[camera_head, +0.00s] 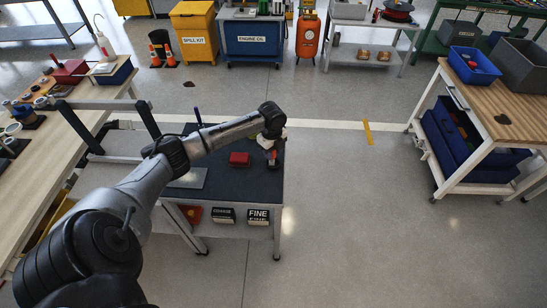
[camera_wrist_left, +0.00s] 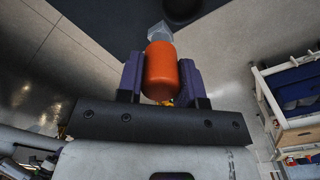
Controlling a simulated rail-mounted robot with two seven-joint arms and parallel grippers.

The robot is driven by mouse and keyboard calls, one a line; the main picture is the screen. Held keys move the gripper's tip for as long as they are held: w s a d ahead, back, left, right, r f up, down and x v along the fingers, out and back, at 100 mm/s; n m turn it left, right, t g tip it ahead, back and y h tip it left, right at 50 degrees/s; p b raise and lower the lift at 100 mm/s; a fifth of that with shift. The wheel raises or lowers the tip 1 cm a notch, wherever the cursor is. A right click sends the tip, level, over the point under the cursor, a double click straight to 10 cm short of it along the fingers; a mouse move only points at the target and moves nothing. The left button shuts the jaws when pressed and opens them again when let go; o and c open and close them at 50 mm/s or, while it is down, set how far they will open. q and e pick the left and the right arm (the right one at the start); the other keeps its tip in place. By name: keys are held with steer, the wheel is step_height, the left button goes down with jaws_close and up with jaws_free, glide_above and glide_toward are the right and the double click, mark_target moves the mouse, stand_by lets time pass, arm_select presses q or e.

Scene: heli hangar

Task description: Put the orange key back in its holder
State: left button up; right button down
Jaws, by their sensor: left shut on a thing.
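The orange key (camera_wrist_left: 161,72) shows in the left wrist view as a thick orange cylinder with a pale grey, blocky end beyond it. My left gripper (camera_wrist_left: 161,80) is shut on the orange part, with one purple-grey finger on each side. In the head view my left gripper (camera_head: 270,147) is over the right part of the dark-topped table (camera_head: 225,177). The key's orange is barely visible there. A dark round thing (camera_wrist_left: 182,8) lies beyond the key in the wrist view; I cannot tell if it is the holder. My right gripper is not in view.
A red block (camera_head: 239,159) and a grey plate (camera_head: 188,178) lie on the dark table. A grey frame (camera_head: 107,104) stands at its left. A wooden bench (camera_head: 60,130) is at left and a wooden-topped cart (camera_head: 500,92) at right. Open floor (camera_head: 350,200) lies between table and cart.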

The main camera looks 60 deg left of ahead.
mark_target(274, 154)
arm_select(q)
steer(key=a+f, duration=0.1)
steer(key=w+f+b, duration=0.1)
steer(key=f, duration=0.1)
steer(key=w+a+f, duration=0.1)
steer(key=f, duration=0.1)
steer(key=shift+a+f+b, duration=0.2)
steer(key=shift+a+b, duration=0.1)
steer(key=shift+b, duration=0.05)
steer(key=shift+f, duration=0.35)
steer(key=shift+c, duration=0.5)
steer(key=o, duration=1.1)
steer(key=shift+r, duration=0.1)
